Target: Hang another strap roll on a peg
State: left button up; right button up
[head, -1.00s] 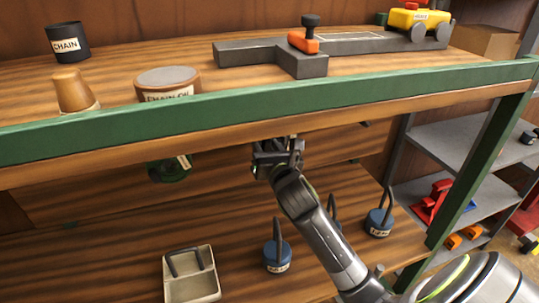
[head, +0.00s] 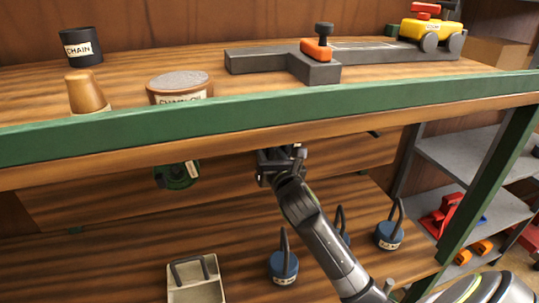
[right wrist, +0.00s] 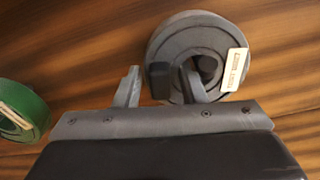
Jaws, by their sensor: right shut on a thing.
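My right gripper (head: 278,162) is under the upper shelf, in front of the wooden back board. In the right wrist view, my right gripper (right wrist: 160,88) has its fingers at the near side of a grey strap roll (right wrist: 170,42) with a pale label; a dark piece sits between the fingers. The gripper is shut on this roll. The roll is hard to make out in the head view, and any peg behind it is hidden. A green strap roll (head: 177,176) is at the board to the left, also in the right wrist view (right wrist: 20,108). My left gripper is not in view.
The upper shelf's green front edge (head: 270,118) passes close above my right gripper. On the lower shelf stand several blue padlock-like weights (head: 284,267) and a pale tray (head: 196,288). A dark peg-like end (head: 375,134) shows to the right.

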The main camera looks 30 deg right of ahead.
jog(key=o, duration=1)
jog(key=shift+d, duration=0.1)
jog(key=shift+o, duration=1.4)
jog(key=shift+a, duration=0.25)
jog(key=shift+d, duration=0.1)
